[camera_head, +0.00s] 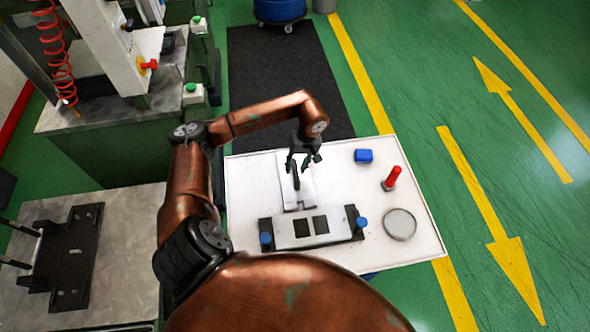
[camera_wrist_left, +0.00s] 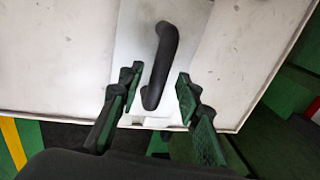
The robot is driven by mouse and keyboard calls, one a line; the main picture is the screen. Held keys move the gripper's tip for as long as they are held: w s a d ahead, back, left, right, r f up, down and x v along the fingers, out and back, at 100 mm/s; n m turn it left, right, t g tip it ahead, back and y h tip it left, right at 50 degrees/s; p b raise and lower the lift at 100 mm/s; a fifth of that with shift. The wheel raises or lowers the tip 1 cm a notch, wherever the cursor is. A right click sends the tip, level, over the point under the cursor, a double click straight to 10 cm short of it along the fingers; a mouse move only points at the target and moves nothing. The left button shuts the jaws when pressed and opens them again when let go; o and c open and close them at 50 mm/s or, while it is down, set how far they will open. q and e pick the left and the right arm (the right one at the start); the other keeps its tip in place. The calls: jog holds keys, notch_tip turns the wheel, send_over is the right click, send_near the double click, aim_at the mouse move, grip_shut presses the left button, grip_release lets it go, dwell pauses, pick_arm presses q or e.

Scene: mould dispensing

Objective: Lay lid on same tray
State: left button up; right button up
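The lid, a flat light-grey plate (camera_head: 305,193) with a black bar handle (camera_head: 296,181), lies on the white tabletop; it also shows in the left wrist view (camera_wrist_left: 132,40). My left gripper (camera_head: 298,166) is over the lid. In the left wrist view its fingers (camera_wrist_left: 158,80) are spread either side of the handle (camera_wrist_left: 163,55), with gaps on both sides. A light-grey tray (camera_head: 287,229) with two dark square cavities sits just in front of the lid, on a dark base with blue knobs. My right gripper is not in view.
A machine bench (camera_head: 115,112) stands at the left. A dark fixture (camera_head: 75,250) lies on the near-left bench.

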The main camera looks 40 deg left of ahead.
aim_at(301, 176)
pick_arm(q)
notch_tip(301, 176, up, 10)
jog(key=w+d, duration=0.1)
jog(key=shift+w+f, duration=0.2)
jog(key=shift+w, duration=0.05)
